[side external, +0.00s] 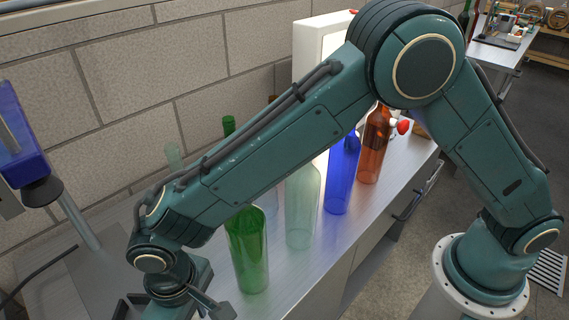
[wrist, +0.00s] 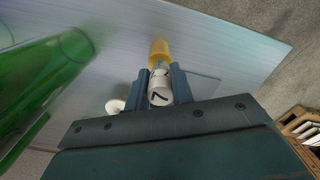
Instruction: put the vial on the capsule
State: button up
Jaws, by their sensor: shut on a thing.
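My gripper (wrist: 161,78) is shut on the vial (wrist: 160,92), a small white-labelled cylinder with a dark 7, seen in the wrist view. A yellow-orange cylindrical part (wrist: 159,50) shows in line beyond it; I cannot tell whether it is the vial's cap or a separate piece. A small white rounded object (wrist: 115,105) lies left of the fingers, partly hidden; I cannot tell whether it is the capsule. In the side view my gripper is at the bottom left edge, its fingertips and load not clearly visible.
A green bottle (side external: 247,250) stands close to my gripper and fills the left of the wrist view (wrist: 40,75). Pale (side external: 301,205), blue (side external: 342,175) and brown (side external: 374,145) bottles stand farther along the metal bench (side external: 312,265). A blue device (side external: 22,140) stands at left.

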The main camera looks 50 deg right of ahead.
jog(key=shift+f, duration=0.35)
jog(key=shift+f, duration=0.1)
jog(key=o, duration=1)
notch_tip(320, 180, up, 12)
jog(key=shift+r, duration=0.15)
dwell(0.5)
